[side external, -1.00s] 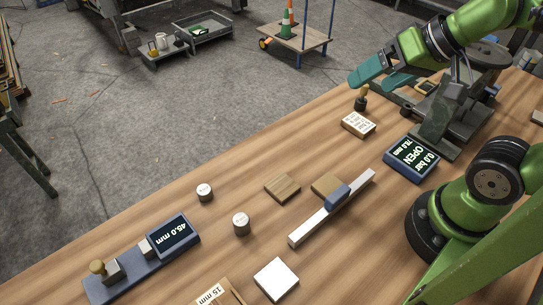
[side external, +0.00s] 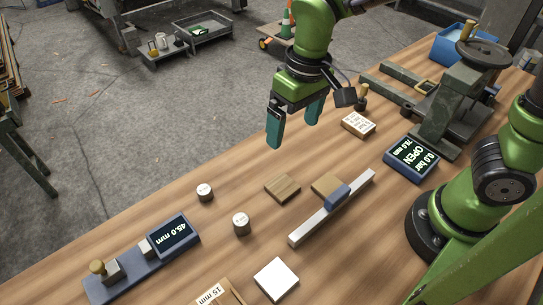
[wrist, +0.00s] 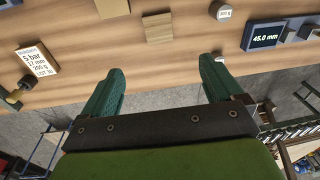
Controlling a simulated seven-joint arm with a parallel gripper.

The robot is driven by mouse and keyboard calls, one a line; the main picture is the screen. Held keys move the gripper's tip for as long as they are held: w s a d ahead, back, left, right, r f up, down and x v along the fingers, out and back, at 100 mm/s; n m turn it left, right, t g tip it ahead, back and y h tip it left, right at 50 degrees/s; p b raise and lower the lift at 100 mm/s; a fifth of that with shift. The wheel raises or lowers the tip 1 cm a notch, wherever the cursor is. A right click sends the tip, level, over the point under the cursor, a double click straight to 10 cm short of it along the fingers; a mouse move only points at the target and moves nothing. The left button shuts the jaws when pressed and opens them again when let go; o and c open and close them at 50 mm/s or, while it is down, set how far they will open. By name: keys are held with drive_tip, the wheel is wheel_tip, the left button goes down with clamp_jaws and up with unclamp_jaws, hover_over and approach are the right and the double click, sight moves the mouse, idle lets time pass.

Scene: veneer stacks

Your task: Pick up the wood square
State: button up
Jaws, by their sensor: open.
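A brown wood square (side external: 282,187) lies flat on the table in the side view, and it also shows near the top middle of the wrist view (wrist: 157,28). A second, lighter wood piece (side external: 326,188) lies to its right against a white bar with a blue slider; part of it shows at the top edge of the wrist view (wrist: 112,7). My gripper (side external: 293,131) points down above the table's far edge, higher than the wood square and apart from it. Its teal fingers (wrist: 165,68) are spread wide with nothing between them.
The white bar (side external: 310,222) lies right of the square. Two small cylinders (side external: 204,192) (side external: 241,223) stand to its left. A 45.0 mm gauge (side external: 172,236), a white tile (side external: 276,280), a labelled block (side external: 358,124) and an OPEN display (side external: 411,158) surround the area.

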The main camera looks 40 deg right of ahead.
drive_tip(key=w+a+f, duration=0.1)
drive_tip(key=w+a, duration=0.1)
drive_tip(key=h, duration=0.1)
hover_over(279, 183)
drive_tip(key=shift+g, duration=0.3)
drive_tip(key=f, duration=1.1)
drive_tip(key=shift+s+a+f, duration=0.1)
drive_tip(key=shift+s, duration=0.1)
drive_tip(key=f, duration=0.5)
drive_tip(key=shift+w, duration=0.2)
drive_tip(key=shift+c, duration=0.2)
